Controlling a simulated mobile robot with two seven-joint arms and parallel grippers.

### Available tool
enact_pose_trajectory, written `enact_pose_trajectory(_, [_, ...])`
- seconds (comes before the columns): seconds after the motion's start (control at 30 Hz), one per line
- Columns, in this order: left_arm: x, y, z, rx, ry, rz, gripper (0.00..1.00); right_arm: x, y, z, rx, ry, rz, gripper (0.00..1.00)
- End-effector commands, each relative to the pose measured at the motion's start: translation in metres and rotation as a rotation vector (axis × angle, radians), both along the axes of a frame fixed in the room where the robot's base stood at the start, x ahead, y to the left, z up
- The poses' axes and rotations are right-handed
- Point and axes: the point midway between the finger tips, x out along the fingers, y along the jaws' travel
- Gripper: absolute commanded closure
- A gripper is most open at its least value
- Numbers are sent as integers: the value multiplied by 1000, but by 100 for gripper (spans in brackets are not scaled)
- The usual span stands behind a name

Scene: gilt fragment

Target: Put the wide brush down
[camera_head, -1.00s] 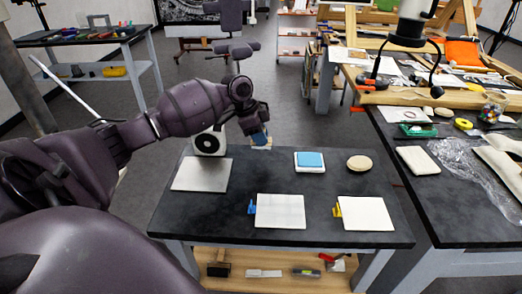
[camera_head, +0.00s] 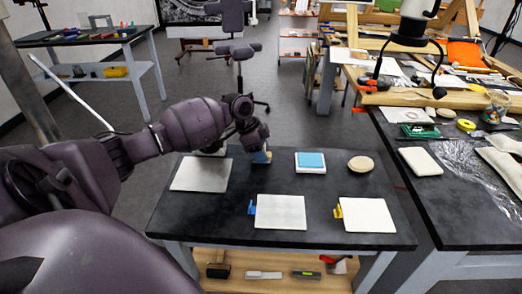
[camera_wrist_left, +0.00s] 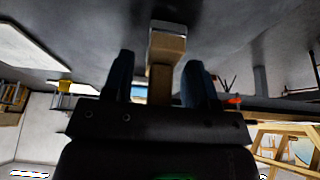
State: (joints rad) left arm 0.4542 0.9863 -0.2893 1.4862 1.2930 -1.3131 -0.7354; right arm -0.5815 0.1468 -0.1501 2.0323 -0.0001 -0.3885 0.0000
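The wide brush, with a wooden handle and a pale grey end, shows in the left wrist view (camera_wrist_left: 166,50) between the two fingers of my left gripper (camera_wrist_left: 160,82). Narrow gaps show on both sides of the handle, so the fingers stand open around it. In the head view my left gripper (camera_head: 262,156) is low at the back of the black table (camera_head: 225,215), with a small tan bit of the brush at its tips. The brush is mostly hidden there, and I cannot tell exactly how it touches the table. My right gripper is not in view.
A grey plate (camera_head: 201,174) lies left of the gripper. A white block with a blue top (camera_head: 311,161) and a round beige pad (camera_head: 361,163) lie to the right. Two white panels, left (camera_head: 281,212) and right (camera_head: 367,215), lie in front.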

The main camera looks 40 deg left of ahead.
Motion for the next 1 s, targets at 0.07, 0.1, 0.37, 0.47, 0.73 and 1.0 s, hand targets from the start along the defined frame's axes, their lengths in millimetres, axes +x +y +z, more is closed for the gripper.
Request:
enact_pose_trajectory(0.07, [0, 0, 0, 0, 0, 0, 48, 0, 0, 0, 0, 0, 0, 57])
enact_pose_trajectory(0.1, [0, 0, 0, 0, 0, 0, 48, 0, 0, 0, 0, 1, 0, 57])
enact_pose_trajectory(0.37, [-1, 1, 8, 1, -1, -1, 48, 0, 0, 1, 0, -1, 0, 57])
enact_pose_trajectory(0.47, [-3, 5, 20, 1, -3, -1, 48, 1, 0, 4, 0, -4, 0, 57])
enact_pose_trajectory(0.73, [-16, 22, 68, 2, -3, 0, 48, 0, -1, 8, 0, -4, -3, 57])
enact_pose_trajectory(1.0, [-25, 34, 104, 1, -2, 0, 48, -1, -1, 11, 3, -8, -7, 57])
